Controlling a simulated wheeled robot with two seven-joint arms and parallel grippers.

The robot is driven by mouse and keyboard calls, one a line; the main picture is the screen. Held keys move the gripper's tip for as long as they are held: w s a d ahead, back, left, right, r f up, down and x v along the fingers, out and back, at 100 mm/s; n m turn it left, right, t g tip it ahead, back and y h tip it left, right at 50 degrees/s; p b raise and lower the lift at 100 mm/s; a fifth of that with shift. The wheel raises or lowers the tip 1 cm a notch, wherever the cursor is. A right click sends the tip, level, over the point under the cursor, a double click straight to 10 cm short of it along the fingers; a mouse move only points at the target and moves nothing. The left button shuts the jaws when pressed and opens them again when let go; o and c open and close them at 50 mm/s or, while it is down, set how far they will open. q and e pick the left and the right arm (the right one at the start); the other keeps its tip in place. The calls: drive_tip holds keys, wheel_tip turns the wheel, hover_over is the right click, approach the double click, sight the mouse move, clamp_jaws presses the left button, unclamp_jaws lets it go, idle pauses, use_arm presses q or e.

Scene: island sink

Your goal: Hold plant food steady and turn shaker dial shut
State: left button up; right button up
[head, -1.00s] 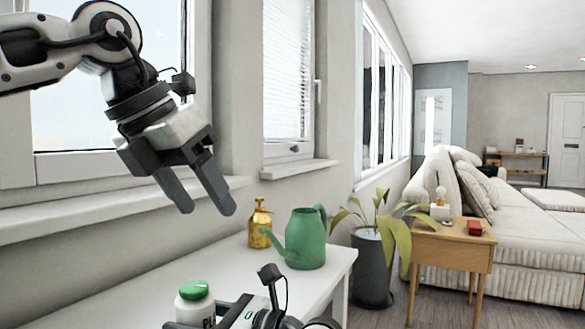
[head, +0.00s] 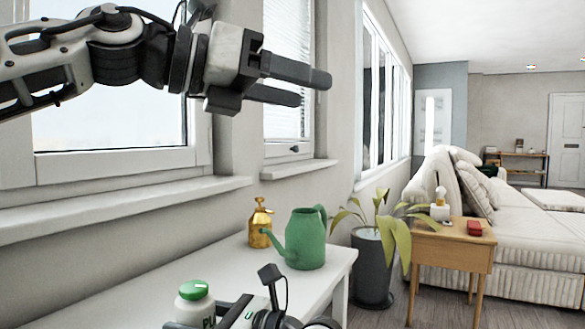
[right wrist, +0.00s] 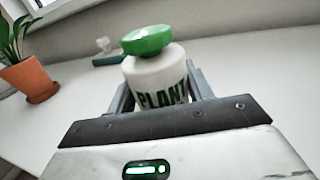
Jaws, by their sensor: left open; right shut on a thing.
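The plant food (head: 194,307) is a white bottle with dark lettering and a green dial lid (head: 194,289), upright at the bottom of the head view. My right gripper (right wrist: 158,92) is shut on its body; in the right wrist view the bottle (right wrist: 157,80) stands between the fingers, with its green lid (right wrist: 147,40) clear above them. My left gripper (head: 315,88) is open and empty, high in front of the windows, its fingers pointing right. It is well above the bottle and apart from it. The bottle's lower part is hidden by my right gripper.
On the white table (head: 120,310) stand a brass sprayer (head: 260,224) and a green watering can (head: 305,240), behind and right of the bottle. The right wrist view shows a potted plant (right wrist: 28,80) at left. A window sill (head: 120,208) runs along the wall.

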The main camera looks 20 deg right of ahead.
idle(0.4)
drive_tip(key=o, duration=1.1)
